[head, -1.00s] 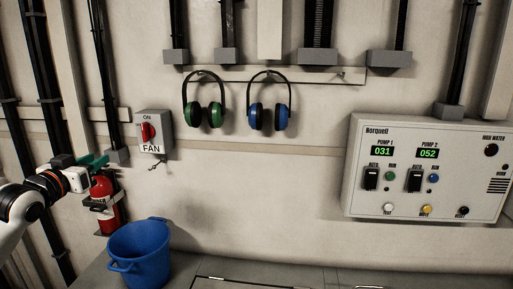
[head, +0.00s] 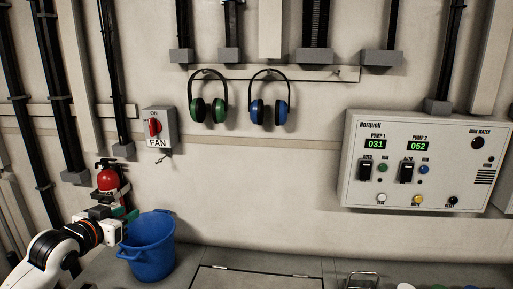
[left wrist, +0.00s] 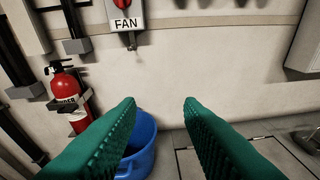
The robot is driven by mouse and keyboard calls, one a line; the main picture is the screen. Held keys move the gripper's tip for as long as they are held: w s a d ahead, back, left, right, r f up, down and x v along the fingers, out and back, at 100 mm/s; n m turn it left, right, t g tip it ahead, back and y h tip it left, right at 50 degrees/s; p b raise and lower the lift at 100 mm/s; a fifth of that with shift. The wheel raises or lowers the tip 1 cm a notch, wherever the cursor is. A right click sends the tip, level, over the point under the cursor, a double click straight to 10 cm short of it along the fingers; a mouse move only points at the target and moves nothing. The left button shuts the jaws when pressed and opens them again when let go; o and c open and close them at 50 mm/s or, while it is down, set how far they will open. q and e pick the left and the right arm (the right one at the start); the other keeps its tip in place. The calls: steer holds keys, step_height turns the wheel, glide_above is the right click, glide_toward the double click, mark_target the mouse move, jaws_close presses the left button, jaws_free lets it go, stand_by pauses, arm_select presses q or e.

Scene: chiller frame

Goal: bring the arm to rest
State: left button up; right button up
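My left gripper (head: 127,219) is at the lower left of the head view, just left of the blue bucket and below the red fire extinguisher, which it partly covers. In the left wrist view its two green ridged fingers (left wrist: 160,105) stand wide apart with nothing between them. The gripper is open and empty. My right gripper is in neither view.
A blue bucket (head: 150,250) stands on the floor by the left gripper. A fire extinguisher (head: 109,180) hangs on the wall. Above are a fan switch box (head: 160,127), green earmuffs (head: 208,108) and blue earmuffs (head: 270,110). A pump panel (head: 425,165) is at right.

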arm_select(q)
steer(key=s+d+f+g, duration=0.3)
steer(key=s+d+f, duration=0.2)
steer(key=s+f, duration=0.45)
steer(key=s+d+f+g, duration=0.3)
steer(key=s+d+f, duration=0.3)
steer(key=f, duration=0.6)
steer(key=s+d+f+n+g+y, duration=0.1)
steer(key=s+f+g, duration=0.2)
steer(key=s, duration=0.8)
steer(key=s+f+g+y, duration=0.2)
steer(key=s+f+g, duration=0.15)
steer(key=s, duration=0.85)
steer(key=s+f+x, duration=0.1)
steer(key=s+x, duration=0.2)
steer(key=x, duration=1)
steer(key=s+x, duration=0.3)
steer(key=x, duration=1)
steer(key=s+a+f+g, duration=0.1)
steer(key=s+a+f, duration=0.2)
steer(key=s+f, duration=1.2)
steer(key=shift+s+f, duration=0.3)
steer(key=shift+s, duration=0.55)
steer(key=shift+w+m+g, duration=0.1)
steer(key=shift+m+g, duration=0.15)
steer(key=shift+m, duration=0.05)
